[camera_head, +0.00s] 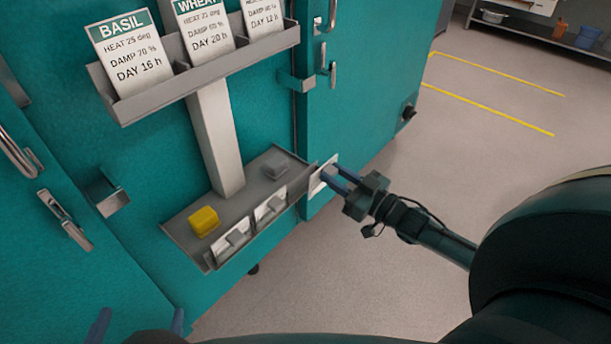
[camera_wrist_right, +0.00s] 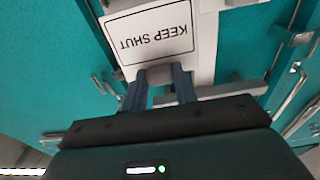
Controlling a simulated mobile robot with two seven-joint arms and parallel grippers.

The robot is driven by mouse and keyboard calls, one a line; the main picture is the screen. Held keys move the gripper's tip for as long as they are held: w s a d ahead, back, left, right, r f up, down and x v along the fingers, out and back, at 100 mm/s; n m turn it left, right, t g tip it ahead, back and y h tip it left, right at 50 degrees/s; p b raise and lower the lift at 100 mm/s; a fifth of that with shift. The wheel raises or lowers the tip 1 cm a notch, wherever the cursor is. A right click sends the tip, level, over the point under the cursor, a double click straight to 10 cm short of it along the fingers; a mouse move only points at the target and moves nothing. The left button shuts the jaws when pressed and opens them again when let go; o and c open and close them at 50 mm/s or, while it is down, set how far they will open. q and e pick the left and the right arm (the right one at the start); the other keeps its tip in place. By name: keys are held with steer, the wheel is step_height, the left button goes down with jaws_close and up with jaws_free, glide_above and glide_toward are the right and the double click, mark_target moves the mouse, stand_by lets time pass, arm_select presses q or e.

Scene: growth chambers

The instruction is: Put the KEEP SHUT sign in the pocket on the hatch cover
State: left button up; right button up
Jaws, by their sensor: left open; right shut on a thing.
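The KEEP SHUT sign (camera_wrist_right: 152,36) is a white card with a black frame, upside down in the right wrist view. My right gripper (camera_head: 329,173) is shut on its grey tab, beside the right end of the grey tray; the sign shows edge-on and small in the head view (camera_head: 319,182). I cannot tell whether it touches the tray. My left gripper (camera_head: 140,318) is open and empty at the bottom left, only its fingertips showing. Small metal brackets sit on the teal front, one at left (camera_head: 112,201) and one at right (camera_head: 297,83); I cannot tell which is the hatch cover's pocket.
Above is a card rack (camera_head: 200,76) on a pale post. Metal handles (camera_head: 64,218) stick out. The floor at right is open.

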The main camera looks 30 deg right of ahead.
steer(key=shift+p+v, duration=0.75)
steer(key=shift+v, duration=0.95)
steer(key=shift+s+d, duration=0.15)
steer(key=shift+s, duration=0.25)
